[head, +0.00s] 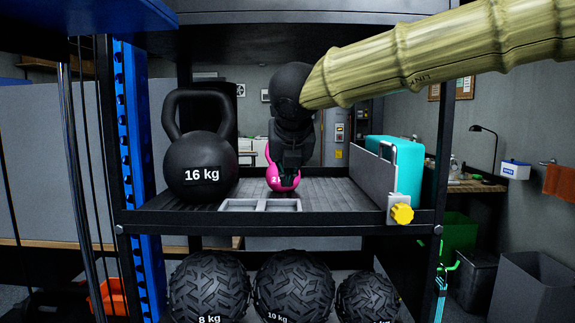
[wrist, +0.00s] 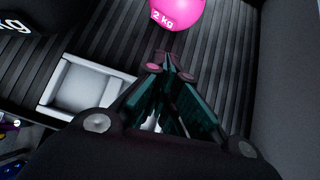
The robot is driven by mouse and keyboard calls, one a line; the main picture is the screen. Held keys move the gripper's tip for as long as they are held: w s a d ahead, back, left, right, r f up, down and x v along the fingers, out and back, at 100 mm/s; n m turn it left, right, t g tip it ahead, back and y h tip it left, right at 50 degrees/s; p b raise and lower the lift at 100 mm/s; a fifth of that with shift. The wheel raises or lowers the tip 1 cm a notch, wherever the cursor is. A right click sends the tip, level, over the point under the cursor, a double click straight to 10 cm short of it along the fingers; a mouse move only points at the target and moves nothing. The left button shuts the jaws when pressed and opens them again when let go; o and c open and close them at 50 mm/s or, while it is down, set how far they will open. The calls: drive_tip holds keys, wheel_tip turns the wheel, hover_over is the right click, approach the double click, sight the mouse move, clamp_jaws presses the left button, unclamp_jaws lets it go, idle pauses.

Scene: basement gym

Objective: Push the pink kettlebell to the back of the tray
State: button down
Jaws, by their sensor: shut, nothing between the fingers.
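The pink kettlebell (head: 274,181) stands on the dark ribbed tray (head: 335,196) on the rack's upper shelf. In the head view my gripper (head: 290,178) hangs in front of it and hides its middle and much of its handle. In the wrist view the kettlebell's lower body, marked 2 kg (wrist: 178,12), shows at the top edge; its handle is out of frame. My gripper (wrist: 170,68) is shut and empty, its fingertips pointing at the kettlebell. A strip of bare ribbed floor shows between them in that view, and I see no contact.
A black 16 kg kettlebell (head: 199,163) stands on the left. A shallow grey divided holder (head: 260,205) lies at the front edge, left of my gripper (wrist: 85,88). A grey upright panel (head: 374,180), yellow knob (head: 401,213) and turquoise case (head: 410,168) are on the right.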

drive_tip(key=x, duration=0.5)
drive_tip(key=shift+w+f, duration=0.3)
drive_tip(key=shift+w+a+r+p, duration=0.15)
drive_tip(key=shift+w+p, duration=0.25)
drive_tip(key=shift+w, duration=1.5)
